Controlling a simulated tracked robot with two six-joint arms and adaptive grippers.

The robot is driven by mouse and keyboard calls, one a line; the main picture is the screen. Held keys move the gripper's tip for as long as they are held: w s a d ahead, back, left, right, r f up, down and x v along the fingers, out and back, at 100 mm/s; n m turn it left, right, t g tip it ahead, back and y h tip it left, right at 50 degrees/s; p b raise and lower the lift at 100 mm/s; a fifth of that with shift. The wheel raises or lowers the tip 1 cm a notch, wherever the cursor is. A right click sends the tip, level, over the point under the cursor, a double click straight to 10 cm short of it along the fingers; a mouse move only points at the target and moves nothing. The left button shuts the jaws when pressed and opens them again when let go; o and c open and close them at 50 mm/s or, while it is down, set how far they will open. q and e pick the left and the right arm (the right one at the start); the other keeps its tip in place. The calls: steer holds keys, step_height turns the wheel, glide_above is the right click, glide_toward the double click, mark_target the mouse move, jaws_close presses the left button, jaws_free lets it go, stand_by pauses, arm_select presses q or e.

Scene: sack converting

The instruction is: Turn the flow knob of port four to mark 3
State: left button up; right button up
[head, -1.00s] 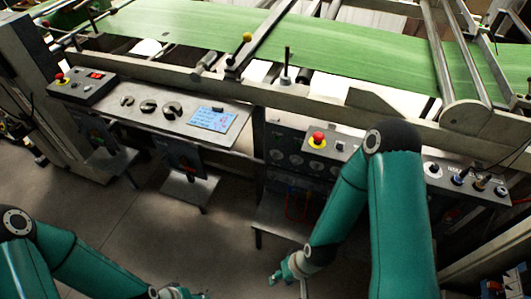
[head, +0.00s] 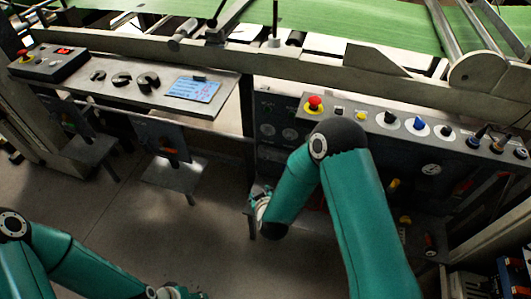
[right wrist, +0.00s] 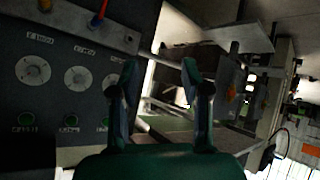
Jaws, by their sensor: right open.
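Several knobs stand along the right control panel in the head view, among them a blue knob (head: 419,124) and a black knob (head: 446,131) on pale round dials. I cannot tell which belongs to port four, and no mark is readable. My right gripper (head: 258,205) is low in front of the machine, left of these knobs. In the right wrist view my right gripper (right wrist: 160,75) is open and empty, with round grey dials (right wrist: 33,71) and green buttons on a dark panel to its left. My left gripper (head: 178,292) is cut off at the bottom edge.
A red emergency button (head: 314,104) stands on the right panel, near my right arm. The floor (head: 120,225) in front is open.

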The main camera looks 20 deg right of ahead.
steer(key=w+n+t+h+b, duration=0.2)
steer(key=w+t+h+b, duration=0.15)
steer(key=w+b, duration=0.2)
arm_select(q)
step_height(320, 180, down, 15)
steer(key=b, duration=0.6)
steer(key=shift+f+b, duration=0.15)
steer(key=shift+b, duration=0.15)
arm_select(e)
steer(key=t+h, duration=0.2)
steer(key=h, duration=0.3)
glide_toward(266, 134)
steer(key=shift+n, duration=0.3)
steer(key=x, duration=0.9)
steer(key=shift+s, duration=0.1)
jaws_close()
